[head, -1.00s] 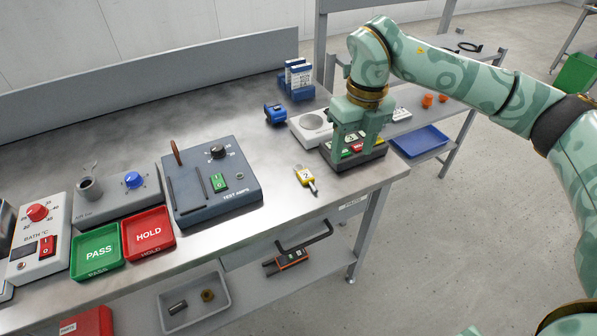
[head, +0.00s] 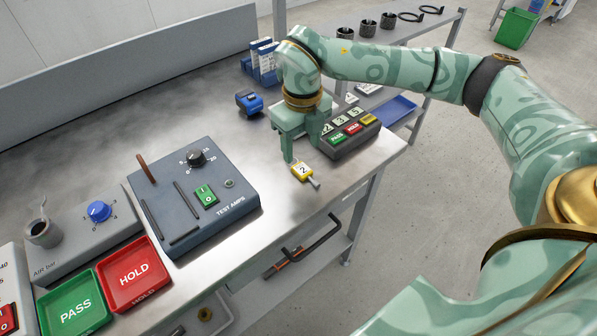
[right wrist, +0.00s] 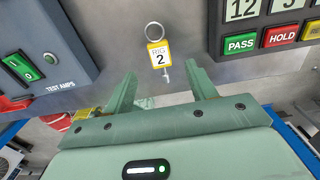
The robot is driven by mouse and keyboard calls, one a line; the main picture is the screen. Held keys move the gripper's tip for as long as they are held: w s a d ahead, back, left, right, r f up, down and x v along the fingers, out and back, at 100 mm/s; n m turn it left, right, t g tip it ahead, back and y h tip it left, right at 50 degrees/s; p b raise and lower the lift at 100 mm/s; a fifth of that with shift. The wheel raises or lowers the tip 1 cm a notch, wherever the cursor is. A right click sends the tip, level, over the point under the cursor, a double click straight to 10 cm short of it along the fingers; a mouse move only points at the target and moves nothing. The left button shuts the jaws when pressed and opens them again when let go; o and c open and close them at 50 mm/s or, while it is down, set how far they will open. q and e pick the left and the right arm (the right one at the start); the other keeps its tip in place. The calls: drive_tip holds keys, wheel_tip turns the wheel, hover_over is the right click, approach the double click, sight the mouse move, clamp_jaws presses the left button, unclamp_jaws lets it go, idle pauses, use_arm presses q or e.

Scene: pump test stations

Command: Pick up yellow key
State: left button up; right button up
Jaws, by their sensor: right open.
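The yellow key (head: 302,171), a yellow and white tag marked 2 with a metal shaft, lies on the steel bench near its front edge. In the right wrist view its tag (right wrist: 159,54) reads RIG 2, with a ring at the far end and the shaft pointing toward my gripper. My right gripper (head: 303,147) is open and points down just behind the key in the head view. In the right wrist view its fingers (right wrist: 161,78) stand on either side of the shaft's line, with nothing held. My left gripper is not in view.
A panel with PASS and HOLD buttons (head: 345,143) is close to the right of the gripper. The TEST AMPS box (head: 225,190) stands left of the key. PASS tray (head: 72,328) and HOLD tray (head: 160,287) lie at the front left. Bare bench surrounds the key.

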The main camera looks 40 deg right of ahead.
sight(301, 167)
wheel_tip(301, 167, down, 2)
drive_tip(key=shift+f+b, duration=0.1)
drive_tip(key=shift+b, duration=0.25)
drive_tip(key=f+b, duration=0.2)
drive_tip(key=f, duration=0.2)
drive_tip(key=shift+w+f, duration=0.2)
drive_tip(key=shift+s+r, duration=0.1)
drive_tip(key=shift+r, duration=0.1)
drive_tip(key=c, duration=1.1)
drive_tip(key=shift+c, duration=0.3)
